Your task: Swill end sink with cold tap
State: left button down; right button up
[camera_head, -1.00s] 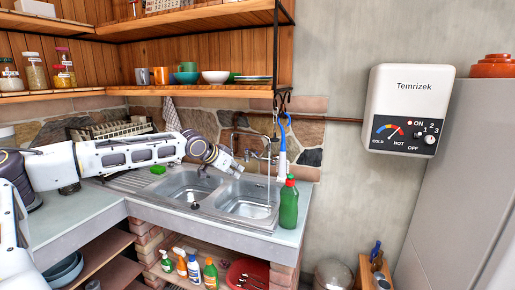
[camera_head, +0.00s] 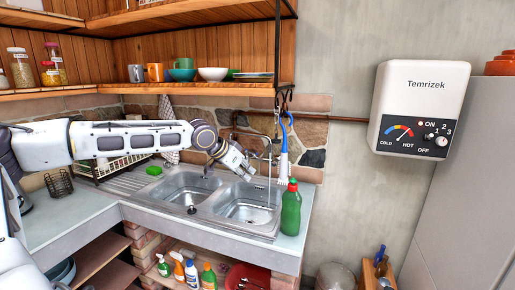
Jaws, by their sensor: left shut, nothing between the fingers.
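A steel double sink is set in the counter. Its right basin (camera_head: 243,207), at the counter's end, looks empty apart from a thin pale vertical streak, perhaps water, under the tap. The left basin (camera_head: 182,190) is beside it. The metal tap (camera_head: 268,154) stands at the back against the stone wall. Its handles are small and partly hidden by my gripper, so I cannot tell their setting. My left gripper (camera_head: 249,174) is shut and empty, pointing down right above the back of the sink, close to the tap. My right gripper is not in view.
A green bottle (camera_head: 291,209) stands at the counter's right corner. A blue-handled brush (camera_head: 284,150) hangs beside the tap. A green sponge (camera_head: 154,170) and dish rack (camera_head: 103,171) are left of the sink. A water heater (camera_head: 418,108) hangs on the right wall.

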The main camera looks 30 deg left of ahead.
aim_at(246, 150)
jog(key=i+j, duration=1.15)
